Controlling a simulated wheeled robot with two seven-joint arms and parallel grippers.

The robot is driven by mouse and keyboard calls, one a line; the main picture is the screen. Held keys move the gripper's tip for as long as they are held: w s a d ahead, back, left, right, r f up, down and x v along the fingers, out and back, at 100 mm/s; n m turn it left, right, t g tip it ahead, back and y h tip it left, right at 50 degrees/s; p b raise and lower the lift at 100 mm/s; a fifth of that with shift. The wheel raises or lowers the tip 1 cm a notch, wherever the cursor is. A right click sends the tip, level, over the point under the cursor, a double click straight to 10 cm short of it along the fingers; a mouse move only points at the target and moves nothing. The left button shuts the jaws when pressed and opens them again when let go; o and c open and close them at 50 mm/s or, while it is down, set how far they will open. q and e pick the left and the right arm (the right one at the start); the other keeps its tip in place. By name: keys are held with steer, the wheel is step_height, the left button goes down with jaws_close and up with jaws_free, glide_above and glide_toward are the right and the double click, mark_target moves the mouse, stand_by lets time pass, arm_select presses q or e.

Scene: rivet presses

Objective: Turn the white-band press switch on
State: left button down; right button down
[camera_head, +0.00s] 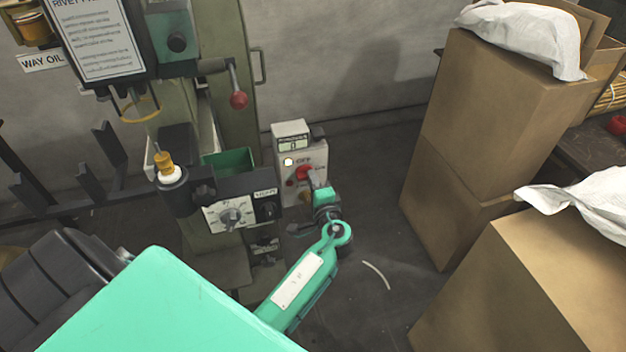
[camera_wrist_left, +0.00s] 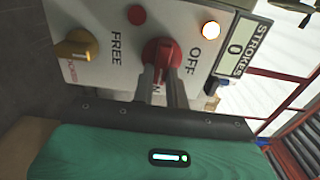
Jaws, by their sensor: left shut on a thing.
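The grey-white switch box (camera_head: 290,150) stands right of the press. Its red rotary switch (camera_head: 303,173) is on the front face. In the left wrist view the red switch (camera_wrist_left: 161,52) sits between the labels OFF and FREE, with another label partly hidden behind a finger. My left gripper (camera_wrist_left: 163,75) is shut on the red switch, one finger on each side; it also shows in the head view (camera_head: 312,182). A lamp (camera_wrist_left: 211,30) on the box glows. The counter marked STROKES (camera_wrist_left: 240,47) reads 0. My right gripper is in neither view.
A yellow knob (camera_wrist_left: 77,46) is on the same box. The press panel with a dial (camera_head: 231,215) stands left of it, below a white ring (camera_head: 169,177). A red-ball lever (camera_head: 239,99) hangs above. Cardboard boxes (camera_head: 475,130) stand right; floor between is mostly clear.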

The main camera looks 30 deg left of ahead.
arm_select(q)
steer(key=shift+d, duration=0.1)
steer(key=c, duration=1.4)
jaws_free()
